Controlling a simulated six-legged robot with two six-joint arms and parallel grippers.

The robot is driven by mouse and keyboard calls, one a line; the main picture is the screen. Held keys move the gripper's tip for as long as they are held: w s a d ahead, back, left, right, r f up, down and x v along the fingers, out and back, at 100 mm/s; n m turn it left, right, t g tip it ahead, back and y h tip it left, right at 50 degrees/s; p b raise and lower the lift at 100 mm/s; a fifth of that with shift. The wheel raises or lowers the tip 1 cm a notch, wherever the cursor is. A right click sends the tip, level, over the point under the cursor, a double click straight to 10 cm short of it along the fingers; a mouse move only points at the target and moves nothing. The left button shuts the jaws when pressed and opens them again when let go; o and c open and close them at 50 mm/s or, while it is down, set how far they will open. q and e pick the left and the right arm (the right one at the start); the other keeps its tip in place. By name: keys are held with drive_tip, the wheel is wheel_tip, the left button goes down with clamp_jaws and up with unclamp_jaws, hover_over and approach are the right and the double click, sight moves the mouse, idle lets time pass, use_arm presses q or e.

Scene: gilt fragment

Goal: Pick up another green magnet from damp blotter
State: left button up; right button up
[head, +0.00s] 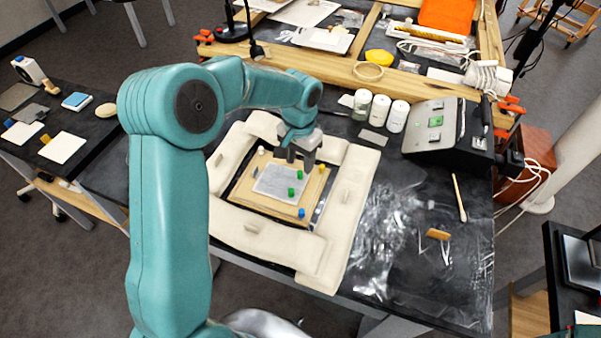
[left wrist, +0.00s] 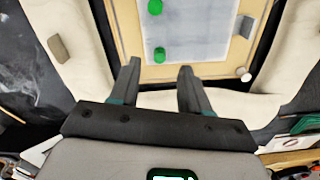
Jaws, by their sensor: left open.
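The damp blotter (head: 270,180) is a pale grey sheet on a wooden board (head: 243,189). Two small green magnets lie on it: one (head: 299,175) nearer the gripper and one (head: 291,192) farther off. In the left wrist view the nearer green magnet (left wrist: 159,54) lies just beyond the fingertips, in line with the gap, with the other green magnet (left wrist: 155,7) beyond it. The blotter (left wrist: 200,30) also shows there. My left gripper (head: 299,160) is open and empty above the board's far edge; its parted fingers show in the wrist view (left wrist: 160,70). My right gripper is out of view.
Cream padded cushions (head: 345,205) surround the board. Blue (head: 301,212), yellow (head: 322,169) and white (head: 261,150) magnets sit around the blotter. White jars (head: 380,109) and a grey control box (head: 440,125) stand at back right. Crumpled clear film (head: 385,235) lies right.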

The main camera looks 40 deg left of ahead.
sight(300, 172)
use_arm(q)
wheel_tip(300, 172, down, 4)
drive_tip(key=shift+f+p, duration=0.2)
drive_tip(key=shift+p, duration=0.2)
clamp_jaws()
